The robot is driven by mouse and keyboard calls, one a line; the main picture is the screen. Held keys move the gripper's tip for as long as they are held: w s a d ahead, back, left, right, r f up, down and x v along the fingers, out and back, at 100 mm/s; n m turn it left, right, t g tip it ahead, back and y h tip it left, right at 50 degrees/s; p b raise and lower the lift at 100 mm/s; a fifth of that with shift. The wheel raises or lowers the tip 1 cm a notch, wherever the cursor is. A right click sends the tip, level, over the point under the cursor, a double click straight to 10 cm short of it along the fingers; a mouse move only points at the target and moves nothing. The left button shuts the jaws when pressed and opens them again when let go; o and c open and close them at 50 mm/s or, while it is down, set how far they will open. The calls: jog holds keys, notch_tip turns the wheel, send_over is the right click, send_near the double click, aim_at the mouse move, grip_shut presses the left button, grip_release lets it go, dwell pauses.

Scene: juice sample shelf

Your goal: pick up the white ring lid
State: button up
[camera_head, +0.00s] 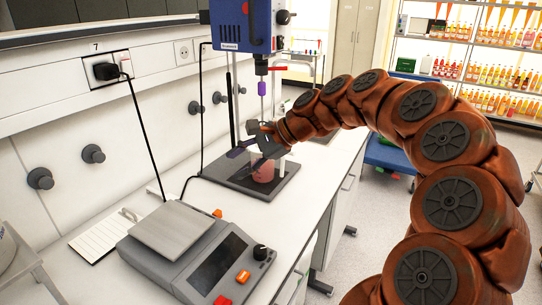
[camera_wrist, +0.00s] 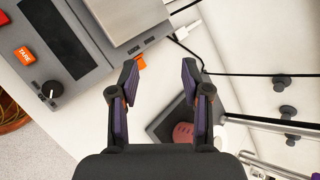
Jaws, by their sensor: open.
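My gripper (camera_head: 257,141) is open and empty, above the bench beside the stirrer stand. In the wrist view its two purple-padded fingers (camera_wrist: 160,80) are spread, with bare white bench between them. A beaker with pink contents (camera_head: 263,172) stands on the dark stand base below my gripper. It also shows in the wrist view (camera_wrist: 183,132), partly behind the right finger.
A blue overhead stirrer (camera_head: 240,25) with a vertical shaft rises behind my gripper. A grey balance (camera_head: 172,229) stands at the front of the white bench, with a notepad (camera_head: 100,236) to its left. Black cables hang along the wall. Bottle shelves (camera_head: 490,70) stand far right.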

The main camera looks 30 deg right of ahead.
jog(key=w+d+f+m+t+b, duration=0.1)
jog(key=w+d+m+t, duration=0.2)
jog(key=d, duration=0.5)
jog(key=w+d+f+m+t+b, duration=0.1)
jog(key=w+d+f+m, duration=0.1)
jog(key=d+m, duration=0.35)
jog(key=m+t+h, duration=0.2)
jog(key=m, duration=0.2)
send_near(294, 152)
jog(key=w+a, duration=0.1)
jog(key=w, duration=0.2)
jog(key=shift+n, duration=0.25)
jog(key=shift+s+f+p+x, duration=0.1)
jog(key=shift+f+x, duration=0.05)
jog(key=shift+x, duration=1.15)
jog(key=shift+s+f+p+x, duration=0.1)
jog(key=shift+f+x, duration=0.05)
jog(key=shift+x, duration=1.15)
jog(key=shift+s+f+p+x, duration=0.1)
jog(key=shift+f+x, duration=0.05)
jog(key=shift+x, duration=1.15)
jog(key=shift+a, duration=0.15)
jog(key=shift+c, duration=0.4)
grip_shut()
